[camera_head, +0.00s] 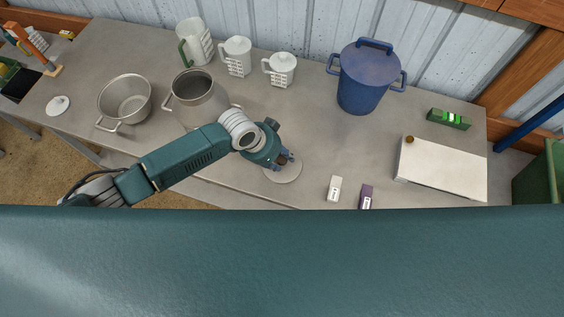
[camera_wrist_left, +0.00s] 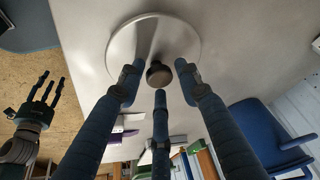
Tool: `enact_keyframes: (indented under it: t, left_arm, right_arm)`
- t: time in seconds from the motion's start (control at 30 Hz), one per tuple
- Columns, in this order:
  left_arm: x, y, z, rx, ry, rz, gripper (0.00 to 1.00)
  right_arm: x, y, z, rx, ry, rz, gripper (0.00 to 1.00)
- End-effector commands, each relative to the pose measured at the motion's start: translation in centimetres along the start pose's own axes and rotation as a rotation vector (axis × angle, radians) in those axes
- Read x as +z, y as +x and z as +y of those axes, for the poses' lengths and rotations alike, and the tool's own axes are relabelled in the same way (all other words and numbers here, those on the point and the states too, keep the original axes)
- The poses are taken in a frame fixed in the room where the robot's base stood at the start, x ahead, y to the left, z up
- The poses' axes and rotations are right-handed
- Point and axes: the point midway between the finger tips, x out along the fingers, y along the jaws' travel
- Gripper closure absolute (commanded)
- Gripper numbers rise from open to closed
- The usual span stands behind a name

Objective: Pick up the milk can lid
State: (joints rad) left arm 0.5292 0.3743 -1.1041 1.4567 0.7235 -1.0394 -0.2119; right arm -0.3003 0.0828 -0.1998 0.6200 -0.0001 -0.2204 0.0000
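A round pale lid (camera_head: 288,175) with a dark knob lies flat on the grey table near its front edge. My left gripper (camera_head: 286,160) is over it, coming from the left. In the left wrist view the lid (camera_wrist_left: 124,45) has its dark knob (camera_wrist_left: 159,75) between the three blue fingers of the left gripper (camera_wrist_left: 159,82). The fingers are spread, with gaps to the knob, so the gripper looks open. My right gripper (camera_wrist_left: 42,92) shows at the left of the wrist view, its fingers spread and empty, away from the lid.
Steel pots (camera_head: 198,90) and (camera_head: 125,100) a second steel pot stand left of the lid. White jugs (camera_head: 238,57) are behind. A blue lidded pot (camera_head: 362,82), a white box (camera_head: 443,168), and small white (camera_head: 334,189) and purple (camera_head: 366,196) items are to the right.

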Motion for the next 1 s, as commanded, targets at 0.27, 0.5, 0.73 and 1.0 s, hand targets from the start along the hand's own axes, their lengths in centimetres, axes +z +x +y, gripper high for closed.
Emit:
enact_keyframes:
  t: [0.27,0.5,0.73,1.0]
  left_arm:
    - [-0.1,-0.1,0.0,0.000,0.000,0.001,1.00]
    - [-0.1,-0.2,0.0,0.000,0.000,0.002,1.00]
    - [-0.9,-1.8,-0.1,-0.001,0.003,0.005,1.00]
    - [-3.6,-8.3,-0.1,-0.004,0.005,0.009,1.00]
  right_arm:
    - [0.0,0.0,0.0,0.001,0.001,0.000,0.60]
    - [0.0,0.0,0.0,0.000,0.001,0.000,0.60]
    - [0.0,0.3,-0.1,-0.001,0.001,0.000,0.60]
    - [0.0,1.4,-0.5,-0.005,0.003,0.001,0.60]
